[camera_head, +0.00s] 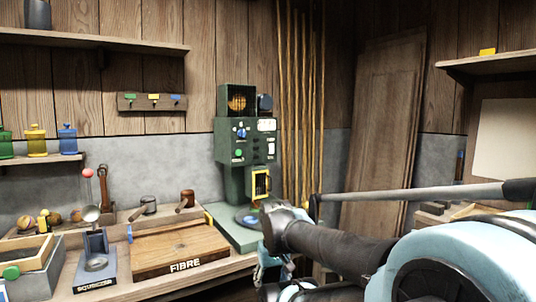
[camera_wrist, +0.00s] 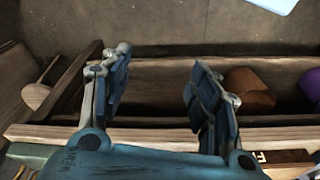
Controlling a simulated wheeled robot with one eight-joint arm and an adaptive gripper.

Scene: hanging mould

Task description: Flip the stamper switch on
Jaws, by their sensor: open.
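The stamper appears to be the green machine (camera_head: 232,180) against the back wall in the head view. Its front panel carries a blue knob (camera_head: 241,132), a green button (camera_head: 238,153) and small pale fittings at the right; I cannot tell which is the switch or its position. A yellow-framed window (camera_head: 261,184) sits lower down. In the wrist view my gripper (camera_wrist: 158,88) is open, with nothing between its fingers, above a wooden trough (camera_wrist: 150,80). In the head view my arm reaches in from the right, below and right of the machine, and the fingers are hard to make out.
A wooden board marked FIBRE (camera_head: 180,250) and a squeezer (camera_head: 95,255) stand on the bench left of the machine. Tall rods (camera_head: 300,100) lean at its right. In the wrist view, orange-brown (camera_wrist: 250,90) and purple (camera_wrist: 311,85) rounded things lie in the trough.

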